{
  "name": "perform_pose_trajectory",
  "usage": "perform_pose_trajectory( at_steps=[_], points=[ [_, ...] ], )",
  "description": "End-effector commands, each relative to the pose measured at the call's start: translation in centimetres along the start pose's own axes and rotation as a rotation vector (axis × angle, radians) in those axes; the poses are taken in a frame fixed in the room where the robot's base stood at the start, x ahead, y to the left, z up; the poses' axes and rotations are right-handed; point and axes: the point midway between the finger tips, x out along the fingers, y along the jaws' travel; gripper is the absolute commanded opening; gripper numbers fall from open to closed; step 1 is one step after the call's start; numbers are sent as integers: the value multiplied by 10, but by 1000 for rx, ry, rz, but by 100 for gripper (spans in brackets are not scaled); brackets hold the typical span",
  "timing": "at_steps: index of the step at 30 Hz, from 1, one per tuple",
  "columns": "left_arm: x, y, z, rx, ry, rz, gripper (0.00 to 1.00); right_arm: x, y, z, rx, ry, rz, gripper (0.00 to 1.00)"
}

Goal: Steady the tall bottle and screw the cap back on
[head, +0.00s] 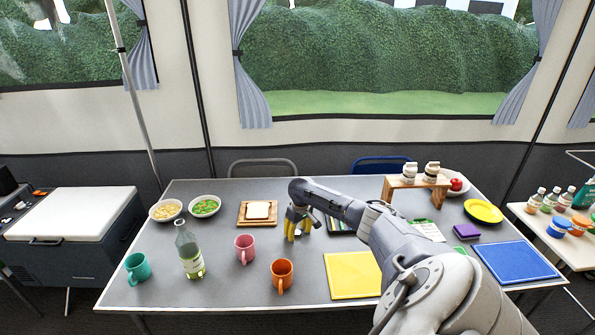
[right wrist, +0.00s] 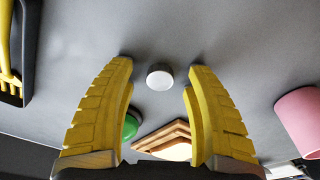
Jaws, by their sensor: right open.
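The tall bottle (head: 189,253) is clear glass with pale green liquid low in it. It stands upright on the left part of the table, and I see no cap on its neck. A small round white cap (right wrist: 160,77) lies on the grey table in the right wrist view, between the fingertips and apart from both. I cannot make it out in the head view. My right gripper (head: 292,238) points down over the middle of the table, open and empty, with its yellow fingers (right wrist: 160,72) on either side of the cap. My left gripper is in neither view.
A pink mug (head: 245,249), an orange mug (head: 282,275) and a teal mug (head: 138,268) stand on the table (head: 225,295). Bread on a board (head: 243,221) and two bowls are behind. A yellow board (head: 352,276) lies right of the orange mug.

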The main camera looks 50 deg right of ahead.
Motion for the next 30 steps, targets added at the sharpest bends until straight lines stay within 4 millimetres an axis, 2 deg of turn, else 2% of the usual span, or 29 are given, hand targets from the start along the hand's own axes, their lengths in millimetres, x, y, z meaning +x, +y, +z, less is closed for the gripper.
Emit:
perform_pose_trajectory(
  at_steps=[1, 9, 11, 23, 30],
  points=[
    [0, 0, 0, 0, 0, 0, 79, 0, 0, 0, 0, 0, 0, 46],
    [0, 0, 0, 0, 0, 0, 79, 0, 0, 0, 0, 0, 0, 15],
    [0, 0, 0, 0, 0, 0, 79, 0, 0, 0, 0, 0, 0, 10],
    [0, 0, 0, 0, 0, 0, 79, -1, 0, 0, 0, 0, 0, 9],
    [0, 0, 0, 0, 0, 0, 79, -16, 1, -3, -1, 2, 0, 9]
  ],
)
